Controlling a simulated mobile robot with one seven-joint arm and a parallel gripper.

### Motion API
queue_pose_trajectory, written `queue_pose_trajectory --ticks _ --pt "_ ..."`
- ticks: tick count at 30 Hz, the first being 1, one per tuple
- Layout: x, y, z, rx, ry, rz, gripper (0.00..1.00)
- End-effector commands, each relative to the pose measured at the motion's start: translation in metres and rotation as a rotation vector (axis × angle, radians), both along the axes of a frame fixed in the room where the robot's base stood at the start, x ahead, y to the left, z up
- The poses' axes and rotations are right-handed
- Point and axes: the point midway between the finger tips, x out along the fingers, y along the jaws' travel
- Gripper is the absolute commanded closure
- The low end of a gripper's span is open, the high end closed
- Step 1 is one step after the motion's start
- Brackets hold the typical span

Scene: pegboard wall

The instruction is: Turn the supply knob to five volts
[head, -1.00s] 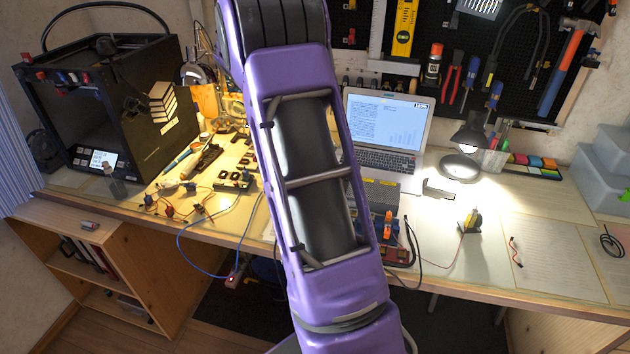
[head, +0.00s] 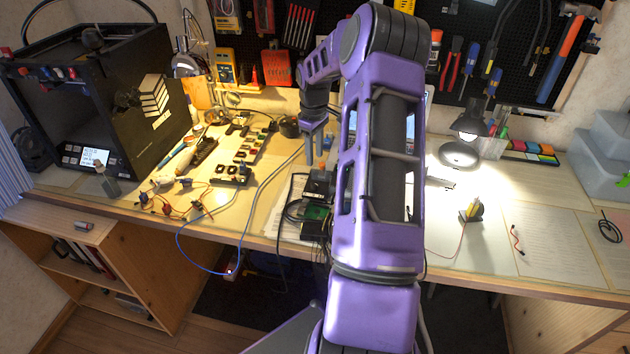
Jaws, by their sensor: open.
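My gripper (head: 318,148) points down over the middle of the bench, its fingers apart with nothing seen between them. Just below the fingertips is a small dark device (head: 319,182) with blue and orange parts; whether they touch I cannot tell. A green circuit board (head: 316,211) and black cables lie in front of it. I cannot make out a supply knob or its voltage marks at this size. My purple arm covers the area right of the gripper, including most of the laptop (head: 411,122).
A black 3D printer (head: 150,120) stands at the left. Loose wires and small parts lie on the bench (head: 225,205) in front of it, with a blue cable (head: 185,240) over the edge. A lit desk lamp (head: 468,135) stands at the right. Papers (head: 550,240) lie flat at the right front.

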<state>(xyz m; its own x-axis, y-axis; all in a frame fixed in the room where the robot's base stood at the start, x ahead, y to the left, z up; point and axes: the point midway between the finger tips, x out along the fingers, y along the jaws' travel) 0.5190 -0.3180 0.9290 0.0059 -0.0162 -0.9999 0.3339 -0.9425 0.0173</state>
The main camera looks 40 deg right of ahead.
Motion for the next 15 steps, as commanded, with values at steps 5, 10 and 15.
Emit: queue_pose_trajectory --ticks 5,10,15 --pt "0.0 0.0 -0.042 0.003 0.003 0.0 0.56" --pt "0.0 -0.001 -0.075 0.002 0.002 0.0 0.56" --pt "0.001 -0.001 -0.096 0.0 0.0 -0.001 0.56"
